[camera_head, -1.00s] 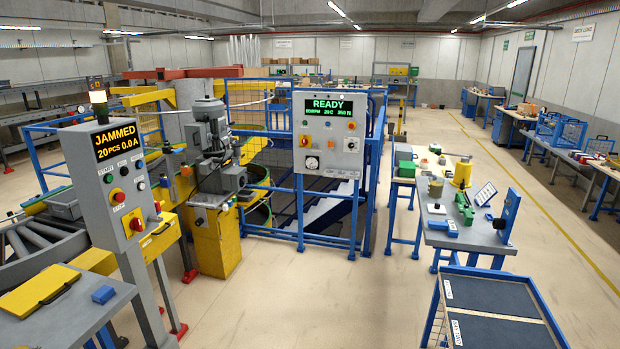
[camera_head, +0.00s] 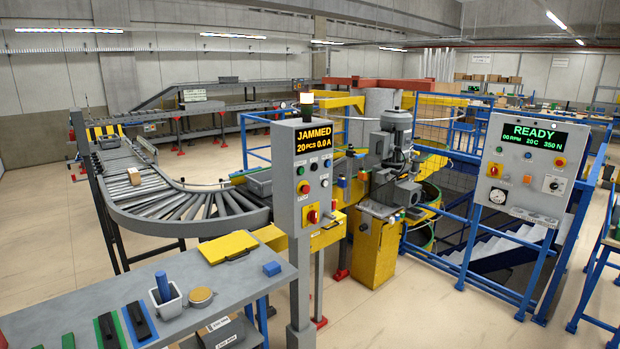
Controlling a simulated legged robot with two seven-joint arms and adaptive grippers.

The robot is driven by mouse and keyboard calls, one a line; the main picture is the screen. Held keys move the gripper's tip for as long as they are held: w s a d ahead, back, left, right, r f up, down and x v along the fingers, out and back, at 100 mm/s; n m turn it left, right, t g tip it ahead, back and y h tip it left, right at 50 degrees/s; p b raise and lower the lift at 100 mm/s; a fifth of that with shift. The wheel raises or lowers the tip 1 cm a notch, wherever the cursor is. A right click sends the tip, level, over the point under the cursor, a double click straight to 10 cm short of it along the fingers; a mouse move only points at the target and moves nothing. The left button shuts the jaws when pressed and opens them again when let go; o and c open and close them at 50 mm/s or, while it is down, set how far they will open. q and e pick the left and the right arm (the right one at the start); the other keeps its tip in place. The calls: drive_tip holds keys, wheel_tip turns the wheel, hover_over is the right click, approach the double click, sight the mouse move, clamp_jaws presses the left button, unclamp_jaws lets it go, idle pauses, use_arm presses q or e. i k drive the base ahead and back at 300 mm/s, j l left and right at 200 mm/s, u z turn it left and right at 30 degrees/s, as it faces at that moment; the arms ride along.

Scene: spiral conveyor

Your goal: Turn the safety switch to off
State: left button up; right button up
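The grey control post (camera_head: 306,175) stands near the picture's middle, with an amber display reading JAMMED, 20 PCS, 0.0 A. Low on its face is a red rotary switch on a yellow plate (camera_head: 313,216), likely the safety switch; its exact setting is too small to read. Above it are a red button (camera_head: 304,187), a green button and other small buttons. A second panel (camera_head: 523,165) at the right reads READY and carries a red-and-yellow switch (camera_head: 493,170), knobs and a gauge. Neither of my grippers is in view.
Open floor lies at the bottom right.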

sight(312, 216)
drive_tip(key=i+l+u, duration=0.8)
drive_tip(key=l, duration=0.2)
drive_tip(key=i+l+u, duration=0.25)
drive_tip(key=l, duration=0.2)
drive_tip(key=i+l+u, duration=0.1)
drive_tip(key=l+u, duration=0.15)
drive_tip(key=l, duration=0.2)
